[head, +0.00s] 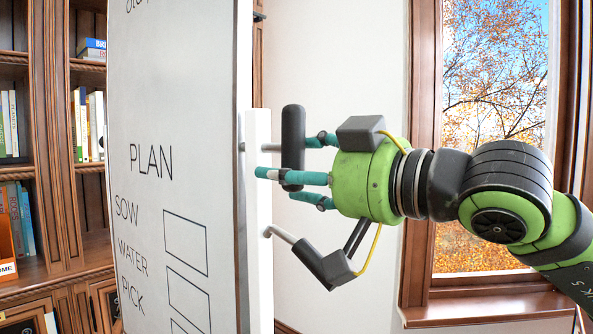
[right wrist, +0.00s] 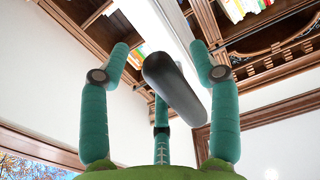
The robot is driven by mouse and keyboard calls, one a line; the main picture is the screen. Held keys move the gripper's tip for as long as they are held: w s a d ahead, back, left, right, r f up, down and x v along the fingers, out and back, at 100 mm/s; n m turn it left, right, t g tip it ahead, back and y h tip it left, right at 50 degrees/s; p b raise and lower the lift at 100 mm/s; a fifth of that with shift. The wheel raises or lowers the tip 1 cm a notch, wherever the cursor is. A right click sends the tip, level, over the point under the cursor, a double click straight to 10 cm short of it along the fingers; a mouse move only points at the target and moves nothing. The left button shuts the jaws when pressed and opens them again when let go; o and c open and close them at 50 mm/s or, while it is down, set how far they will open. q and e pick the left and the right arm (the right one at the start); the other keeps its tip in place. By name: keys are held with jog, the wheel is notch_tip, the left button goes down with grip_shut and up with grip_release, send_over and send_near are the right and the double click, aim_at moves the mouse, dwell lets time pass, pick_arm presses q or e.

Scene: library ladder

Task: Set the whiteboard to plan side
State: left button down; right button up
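The whiteboard (head: 175,120) stands at the left in the head view, turned at a slant. The face toward me reads PLAN, with SOW, WATER and PICK beside boxes. A black upright handle (head: 293,125) is at its right edge. My right gripper (head: 300,165) is around the handle, with its teal fingers spread on both sides. In the right wrist view the handle (right wrist: 178,85) lies between the fingers, with a gap to the left finger. Contact with the right finger cannot be told. My left gripper is not in view.
A wooden bookcase (head: 68,170) with books stands behind the board at the left. A wood-framed window (head: 490,70) and its sill (head: 490,308) are at the right, behind my right arm. The white wall (head: 335,60) shows between the board and the window.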

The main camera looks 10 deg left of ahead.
jog(key=v, duration=1.2)
